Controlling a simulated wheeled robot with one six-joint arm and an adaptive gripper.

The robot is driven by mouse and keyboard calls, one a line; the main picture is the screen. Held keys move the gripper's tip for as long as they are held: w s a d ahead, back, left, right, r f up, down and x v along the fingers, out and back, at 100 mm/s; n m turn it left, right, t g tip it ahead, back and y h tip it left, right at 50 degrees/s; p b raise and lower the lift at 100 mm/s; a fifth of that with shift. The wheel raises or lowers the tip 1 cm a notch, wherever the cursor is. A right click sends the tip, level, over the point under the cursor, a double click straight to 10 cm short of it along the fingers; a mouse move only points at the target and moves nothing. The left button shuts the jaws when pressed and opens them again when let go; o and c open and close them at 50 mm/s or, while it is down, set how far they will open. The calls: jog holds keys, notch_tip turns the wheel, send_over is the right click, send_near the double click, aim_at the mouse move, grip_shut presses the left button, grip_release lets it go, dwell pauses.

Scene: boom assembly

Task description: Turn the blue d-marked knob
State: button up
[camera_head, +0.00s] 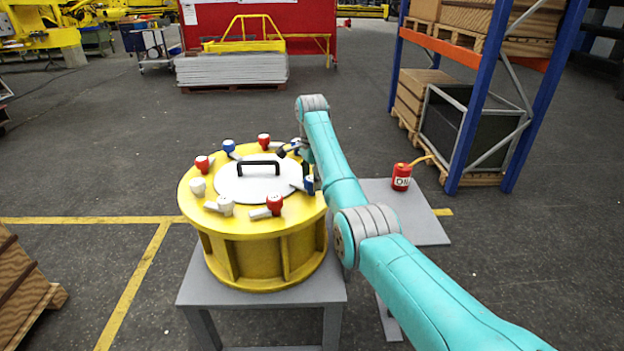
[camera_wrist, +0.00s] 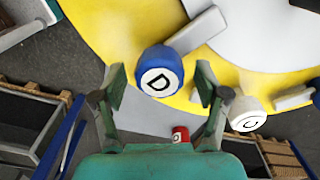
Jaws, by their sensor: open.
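The blue knob marked D (camera_wrist: 161,72) is in the upper middle of the wrist view, with a grey lever (camera_wrist: 198,30) running from it toward the lid. My gripper (camera_wrist: 160,88) is open and empty, with one finger to each side of the knob as seen in this view. I cannot tell how far the fingertips are from the knob. In the head view, a blue knob (camera_head: 310,186) at the drum's right edge seems to be the same one, but its letter is unreadable. My arm hides much of my gripper there.
The yellow drum (camera_head: 252,225) stands on a grey table (camera_head: 200,290), with several other red, blue and white knobs around its lid (camera_head: 255,185). A white knob marked C (camera_wrist: 247,115) sits right of D. A red oil can (camera_head: 401,178) is at the right, before a blue-posted rack (camera_head: 470,100).

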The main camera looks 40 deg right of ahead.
jog(key=c, duration=1.2)
jog(key=shift+o, duration=0.2)
jog(key=shift+n, duration=0.4)
jog(key=n, duration=0.3)
jog(key=shift+n, duration=0.3)
jog(key=n, duration=0.4)
jog(key=shift+n, duration=0.3)
jog(key=n, duration=0.4)
jog(key=shift+n, duration=0.3)
jog(key=n, duration=0.4)
jog(key=shift+n, duration=0.3)
